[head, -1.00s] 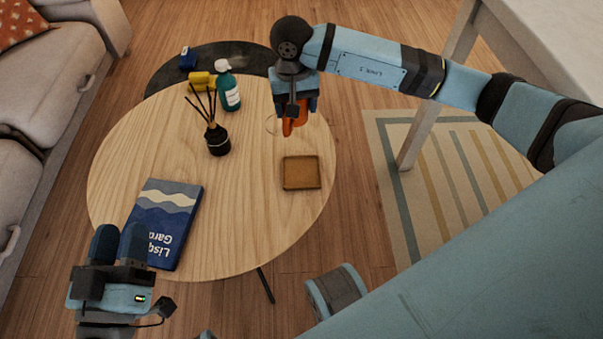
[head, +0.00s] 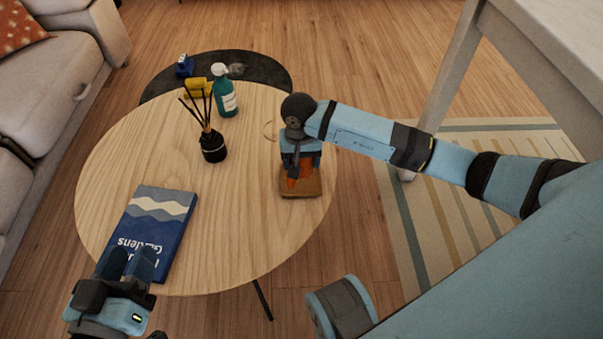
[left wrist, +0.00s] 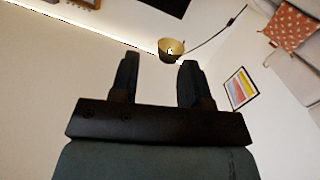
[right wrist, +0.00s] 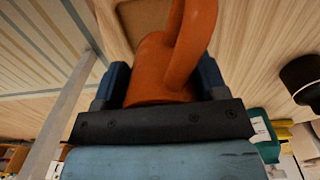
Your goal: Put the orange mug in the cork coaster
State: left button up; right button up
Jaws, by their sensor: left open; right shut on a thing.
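My right gripper (head: 300,168) is shut on the orange mug (head: 299,183). In the head view the mug is mostly hidden by the gripper and appears over the square brown cork coaster (head: 301,194); I cannot tell whether it touches it. In the right wrist view the orange mug (right wrist: 160,70) sits between the fingers with its handle towards the camera. Part of the coaster (right wrist: 143,18) shows beyond it. My left gripper (head: 128,264) is open and empty, near the book at the front left; its fingers also show apart in the left wrist view (left wrist: 160,80).
On the round wooden table (head: 240,215) are a blue book (head: 155,228), a black reed diffuser (head: 212,146), a teal spray bottle (head: 224,95) and a yellow object (head: 196,90). A dark lower table (head: 265,75) is behind. Table surface left of the coaster is clear.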

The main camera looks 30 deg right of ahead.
aim_at(302, 171)
notch_tip(302, 171, down, 4)
jog(key=shift+f+b, duration=0.15)
jog(key=shift+b, duration=0.7)
pick_arm(q)
jog(key=shift+w+a+m, duration=0.25)
jog(key=shift+w+m, duration=0.1)
jog(key=shift+m, duration=0.15)
jog(key=shift+f, duration=0.1)
pick_arm(e)
jog(key=o, duration=1.1)
jog(key=shift+f, duration=0.1)
pick_arm(q)
jog(key=shift+t, duration=0.3)
